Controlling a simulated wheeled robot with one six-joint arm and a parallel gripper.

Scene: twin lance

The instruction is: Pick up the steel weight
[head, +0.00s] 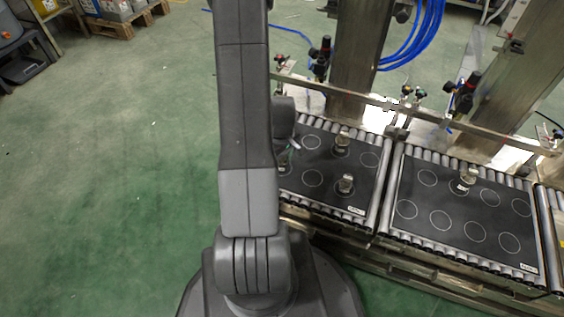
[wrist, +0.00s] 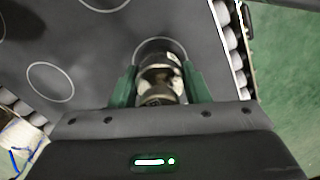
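A shiny steel weight (wrist: 160,75) stands between the green fingers of my gripper (wrist: 160,88) in the wrist view, over a white-outlined circle on a dark mat. One finger is on each side, very close to its sides. I cannot tell whether they touch or press on it. In the head view my arm hides most of my gripper, and only a small part of that spot shows beside the arm.
Two more metal weights (head: 342,142) (head: 346,184) stand on the near dark mat (head: 325,165). Another weight (head: 467,180) stands on the right mat (head: 460,235). Rollers and a metal rail (head: 420,115) border the mats. Green floor lies open to the left.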

